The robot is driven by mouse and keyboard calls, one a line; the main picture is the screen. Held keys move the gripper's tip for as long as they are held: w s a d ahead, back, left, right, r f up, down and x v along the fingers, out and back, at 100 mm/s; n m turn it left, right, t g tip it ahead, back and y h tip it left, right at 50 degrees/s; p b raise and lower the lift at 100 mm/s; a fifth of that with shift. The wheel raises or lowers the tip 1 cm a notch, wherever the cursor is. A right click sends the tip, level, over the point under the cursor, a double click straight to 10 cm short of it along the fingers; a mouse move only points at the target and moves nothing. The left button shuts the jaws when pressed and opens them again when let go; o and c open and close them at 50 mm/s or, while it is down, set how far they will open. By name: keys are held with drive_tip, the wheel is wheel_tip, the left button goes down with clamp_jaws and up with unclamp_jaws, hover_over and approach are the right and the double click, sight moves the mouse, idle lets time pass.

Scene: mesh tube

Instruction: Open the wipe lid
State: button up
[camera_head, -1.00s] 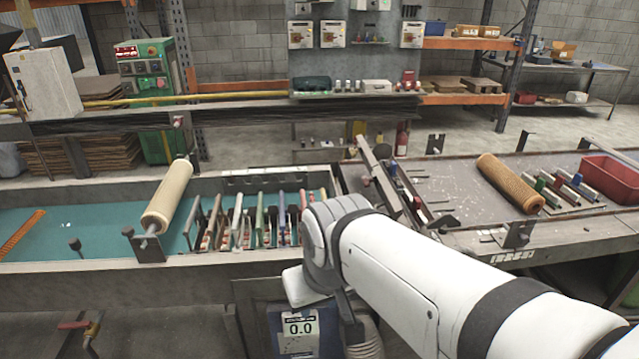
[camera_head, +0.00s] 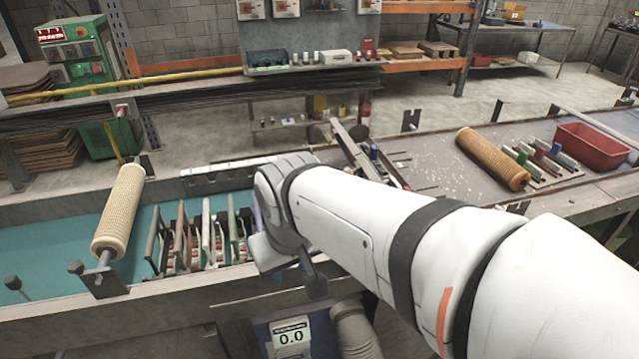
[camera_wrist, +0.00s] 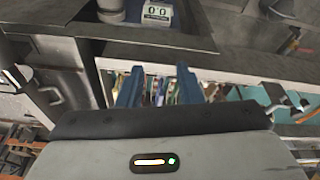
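I cannot pick out a wipe container or its lid for certain in either view. My gripper (camera_wrist: 158,88) shows in the wrist view as two blue fingers set apart, with nothing seen held between them. The fingers point toward the bench edge and a row of coloured-handled tools (camera_wrist: 170,84). In the head view my white arm reaches left across the bench front, and its end hides part of the bench; the fingers are not clear there. The tool row (camera_head: 205,235) stands in the teal trough just left of my arm's end.
A pale mesh roller (camera_head: 119,210) rests at the left of the trough. A brown roller (camera_head: 492,158) and a red bin (camera_head: 596,146) are on the right bench. A display reading 0.0 (camera_head: 290,338) is below the bench front. Shelves (camera_head: 420,60) stand behind.

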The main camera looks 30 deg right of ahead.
drive_tip(key=w+d+f+m+g+h+p, duration=0.1)
drive_tip(key=w+d+f+g+h, duration=0.2)
drive_tip(key=w+d+f+h, duration=0.35)
drive_tip(key=w+d+f+m+g+h+p, duration=0.2)
drive_tip(key=w+d+f+g+h, duration=0.15)
drive_tip(key=w+d+h, duration=0.6)
drive_tip(key=s+d+f+y+p, duration=0.1)
drive_tip(key=d+p, duration=0.1)
drive_tip(key=d, duration=0.7)
drive_tip(key=shift+s+d, duration=0.25)
drive_tip(key=shift+c, duration=0.3)
clamp_jaws()
